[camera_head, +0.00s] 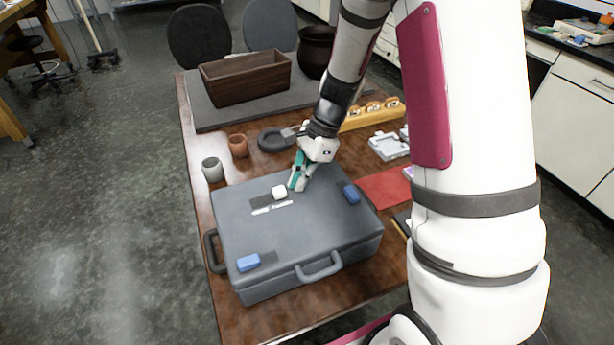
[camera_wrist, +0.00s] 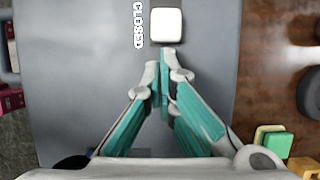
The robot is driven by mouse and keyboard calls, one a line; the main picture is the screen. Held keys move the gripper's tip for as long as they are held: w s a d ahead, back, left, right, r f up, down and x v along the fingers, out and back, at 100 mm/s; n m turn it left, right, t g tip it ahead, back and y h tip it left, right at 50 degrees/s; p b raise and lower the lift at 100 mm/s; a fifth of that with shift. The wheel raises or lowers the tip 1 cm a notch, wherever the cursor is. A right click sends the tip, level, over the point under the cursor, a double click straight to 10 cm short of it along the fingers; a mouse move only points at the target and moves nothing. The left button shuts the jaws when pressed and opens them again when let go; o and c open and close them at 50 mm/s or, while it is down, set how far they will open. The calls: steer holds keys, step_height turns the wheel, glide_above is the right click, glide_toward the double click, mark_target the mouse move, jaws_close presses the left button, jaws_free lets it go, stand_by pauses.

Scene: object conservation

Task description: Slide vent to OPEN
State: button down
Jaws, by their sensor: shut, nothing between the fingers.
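A grey case (camera_head: 300,237) lies flat on the wooden table, with a dark vent strip (camera_head: 261,203) on its lid. A white slider knob (camera_head: 279,192) sits at the right end of that strip, and a white label (camera_head: 272,208) lies just below it. In the wrist view the knob (camera_wrist: 166,25) is at the top centre, next to the word CLOSED (camera_wrist: 138,25). My gripper (camera_head: 294,185) is shut and empty, low over the lid, just right of the knob. In the wrist view its fingertips (camera_wrist: 164,62) point at the knob; I cannot tell whether they touch it.
Blue latches (camera_head: 249,262) and a front handle (camera_head: 319,268) stand out from the case. A grey cup (camera_head: 212,169), a brown cup (camera_head: 238,146), a dark dish (camera_head: 271,139) and a wooden planter (camera_head: 246,78) stand behind it. A red cloth (camera_head: 384,188) lies to the right.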

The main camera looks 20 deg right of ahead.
mark_target(278, 192)
steer(key=a+p, duration=0.1)
steer(key=a, duration=0.5)
steer(key=shift+d, duration=0.1)
stand_by(0.4)
steer(key=shift+d, duration=0.35)
steer(key=d, duration=0.3)
steer(key=v, duration=1)
